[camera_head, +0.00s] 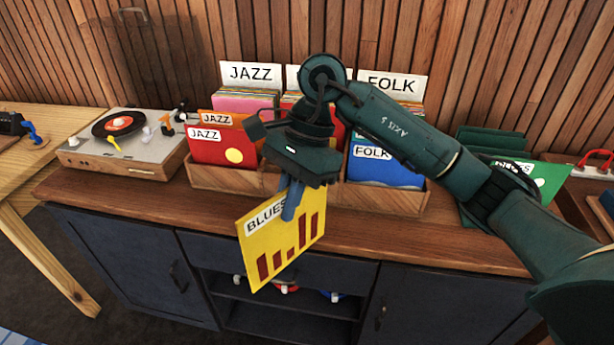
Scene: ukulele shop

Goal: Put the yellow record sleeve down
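The yellow record sleeve (268,240) has a "BLUES" label and dark red bars. My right gripper (291,204) is shut on its upper edge, with a blue finger over its face. The sleeve hangs tilted in front of the wooden crate (222,180); in the picture its lower part overlaps the counter's front edge and the dark cabinet front. I cannot tell its exact height or whether it touches the counter. My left gripper is not in view.
The crate holds red "JAZZ" and blue "FOLK" sleeves; my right arm hides its middle. A turntable (125,145) stands left. A green sleeve (540,178) stands right. The wooden counter (420,238) is clear along the front. Open shelves (290,318) lie below.

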